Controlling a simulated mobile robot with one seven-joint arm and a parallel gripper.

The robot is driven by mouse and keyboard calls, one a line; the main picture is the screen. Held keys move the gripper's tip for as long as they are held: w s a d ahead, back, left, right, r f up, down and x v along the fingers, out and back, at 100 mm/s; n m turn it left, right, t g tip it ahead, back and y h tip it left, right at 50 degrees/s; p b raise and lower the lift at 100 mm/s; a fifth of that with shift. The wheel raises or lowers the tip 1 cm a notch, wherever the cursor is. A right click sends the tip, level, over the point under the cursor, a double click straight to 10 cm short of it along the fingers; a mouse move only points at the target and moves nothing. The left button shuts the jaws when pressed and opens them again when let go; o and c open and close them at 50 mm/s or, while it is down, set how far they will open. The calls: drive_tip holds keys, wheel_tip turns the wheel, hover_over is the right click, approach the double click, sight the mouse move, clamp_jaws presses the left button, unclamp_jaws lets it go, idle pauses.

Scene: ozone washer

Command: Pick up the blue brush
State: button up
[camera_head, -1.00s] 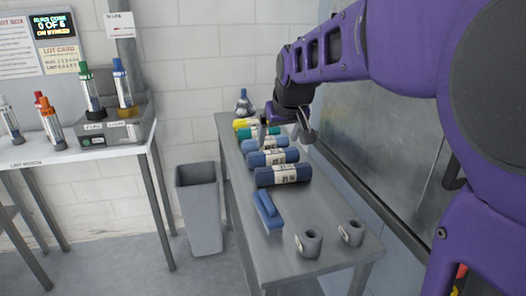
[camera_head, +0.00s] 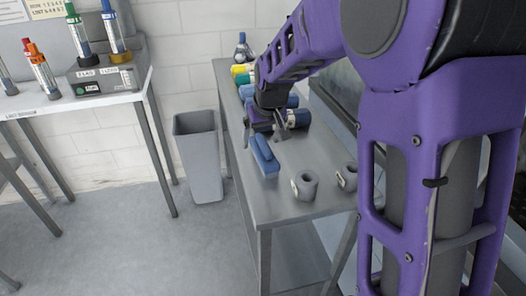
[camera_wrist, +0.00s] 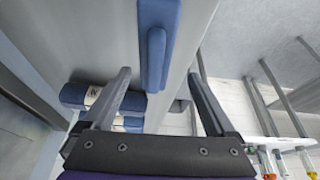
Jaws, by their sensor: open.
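The blue brush (camera_head: 264,155) lies on the grey metal table (camera_head: 285,205) near its left edge. It has a long flat body with a raised handle on top. In the wrist view the brush (camera_wrist: 157,45) sits at the top, beyond and between the two fingers. My gripper (camera_head: 265,138) is just behind the brush in the head view, pointing down. In the wrist view my gripper (camera_wrist: 160,85) has its fingers spread wide apart with nothing between them; it is open. Whether a finger touches the brush I cannot tell.
Several labelled rolls (camera_head: 297,118) lie behind the brush, partly hidden by my arm. Two grey cylindrical holders (camera_head: 305,186) stand at the table's front. A grey bin (camera_head: 199,160) stands on the floor left of the table. A white table (camera_head: 75,100) holds coloured-capped tubes.

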sight(262, 149)
drive_tip(key=shift+d+b+x, duration=0.2)
drive_tip(key=shift+b+x, duration=0.05)
drive_tip(key=shift+x, duration=1.15)
drive_tip(key=shift+d+b+x, duration=0.25)
drive_tip(key=shift+x, duration=1.1)
drive_tip(key=shift+c, duration=0.3)
clamp_jaws()
